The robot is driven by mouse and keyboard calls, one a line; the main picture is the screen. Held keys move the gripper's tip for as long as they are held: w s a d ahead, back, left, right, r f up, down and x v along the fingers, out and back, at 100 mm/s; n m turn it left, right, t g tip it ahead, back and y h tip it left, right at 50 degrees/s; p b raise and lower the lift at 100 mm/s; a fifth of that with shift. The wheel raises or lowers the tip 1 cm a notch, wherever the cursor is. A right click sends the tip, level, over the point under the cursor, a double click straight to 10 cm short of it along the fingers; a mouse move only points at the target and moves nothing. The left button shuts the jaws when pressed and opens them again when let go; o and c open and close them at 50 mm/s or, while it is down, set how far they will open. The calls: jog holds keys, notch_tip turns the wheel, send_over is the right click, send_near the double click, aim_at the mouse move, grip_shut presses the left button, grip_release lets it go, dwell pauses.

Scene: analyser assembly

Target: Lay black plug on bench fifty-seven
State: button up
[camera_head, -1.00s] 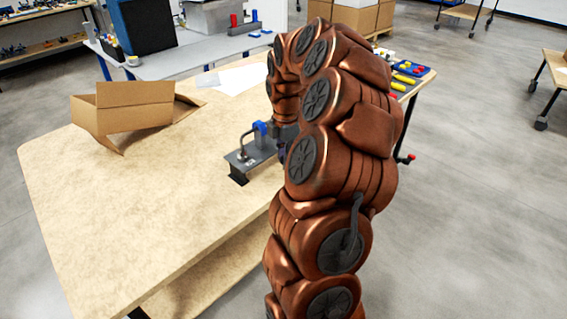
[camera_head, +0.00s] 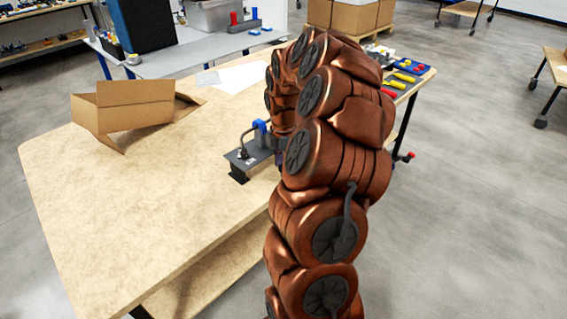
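A wooden-topped bench (camera_head: 120,210) fills the left and middle; no number on it is readable, so I cannot tell if it is bench fifty-seven. A grey fixture (camera_head: 243,163) with a blue part and a bent metal handle stands on the bench, left of my arm. My gripper (camera_head: 280,148) is almost wholly hidden behind my copper-coloured arm; only a small dark part shows beside the fixture's right end. I cannot see its fingers or whether it holds anything. I cannot make out a black plug.
An open cardboard box (camera_head: 128,110) sits at the bench's back left, with white sheets (camera_head: 240,78) behind the fixture. A grey table (camera_head: 185,58) stands behind. The front left of the bench is clear.

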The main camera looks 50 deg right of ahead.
jog(key=shift+r, duration=0.1)
notch_tip(320, 180, up, 12)
jog(key=shift+b, duration=0.35)
dwell(0.4)
jog(key=s+a+r+m, duration=0.1)
jog(key=s+a+m, duration=0.1)
jog(key=a, duration=0.9)
jog(key=s+a+r+m, duration=0.1)
jog(key=s+a+m, duration=0.1)
jog(key=a, duration=0.8)
jog(key=s+a+f+m, duration=0.2)
jog(key=s+a+m, duration=0.1)
jog(key=s, duration=0.3)
jog(key=s+a+f+m+g, duration=0.1)
jog(key=s+a+f+m, duration=0.1)
jog(key=s+a+m, duration=0.2)
jog(key=s+a+f+m, duration=0.2)
jog(key=s+a, duration=0.3)
jog(key=s, duration=0.4)
jog(key=shift+s+f+m+g, duration=0.3)
jog(key=shift+s+m+g, duration=0.1)
jog(key=shift+m, duration=0.5)
